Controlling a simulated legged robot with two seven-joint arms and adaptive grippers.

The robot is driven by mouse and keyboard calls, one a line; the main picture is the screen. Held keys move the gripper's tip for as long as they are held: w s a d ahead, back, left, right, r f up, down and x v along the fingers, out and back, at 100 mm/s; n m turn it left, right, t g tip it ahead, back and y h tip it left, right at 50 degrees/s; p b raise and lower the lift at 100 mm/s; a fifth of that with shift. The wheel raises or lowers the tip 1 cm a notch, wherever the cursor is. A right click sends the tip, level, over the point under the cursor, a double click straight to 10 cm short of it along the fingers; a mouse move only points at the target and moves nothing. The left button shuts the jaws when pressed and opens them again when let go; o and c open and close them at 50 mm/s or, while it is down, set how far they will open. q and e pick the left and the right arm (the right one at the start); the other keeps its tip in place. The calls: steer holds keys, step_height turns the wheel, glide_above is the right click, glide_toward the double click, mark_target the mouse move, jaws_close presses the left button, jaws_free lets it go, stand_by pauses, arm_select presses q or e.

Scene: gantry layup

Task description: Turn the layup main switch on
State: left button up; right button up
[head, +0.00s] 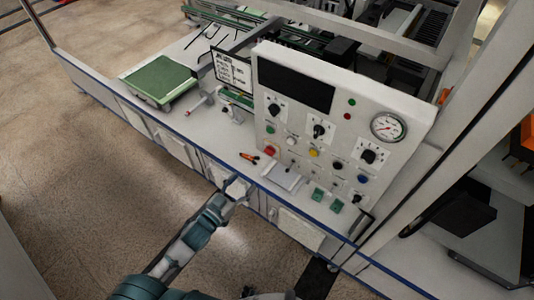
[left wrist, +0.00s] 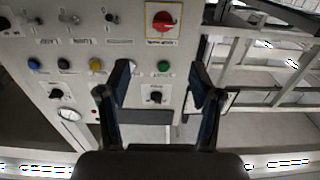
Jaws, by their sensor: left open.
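The red rotary switch on a yellow-edged plate, which looks like the main switch, is at the lower left of the white control panel in the head view (head: 270,151). It also shows at the top of the left wrist view (left wrist: 164,21), where the panel appears upside down. My left gripper (head: 237,187) is in front of the console's edge, apart from the switch. In the left wrist view its two fingers (left wrist: 160,85) are spread, with nothing between them. A small dark and pale part at the head view's bottom edge may be my right gripper (head: 268,295); its jaws are unclear.
The panel carries black knobs (head: 319,132), coloured buttons (head: 314,152) and a round gauge (head: 388,127). A monitor (head: 231,68) and a green-topped block (head: 160,84) stand to the left.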

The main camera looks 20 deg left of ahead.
mark_target(268, 154)
arm_select(q)
steer(key=x, duration=0.4)
steer(key=p+x, duration=0.1)
steer(key=x, duration=0.8)
steer(key=shift+w+a+f, duration=0.15)
steer(key=shift+w+a, duration=0.15)
steer(key=shift+w, duration=0.25)
steer(key=shift+w+d, duration=0.3)
steer(key=shift+d, duration=0.2)
steer(key=shift+a, duration=0.25)
steer(key=c, duration=1.2)
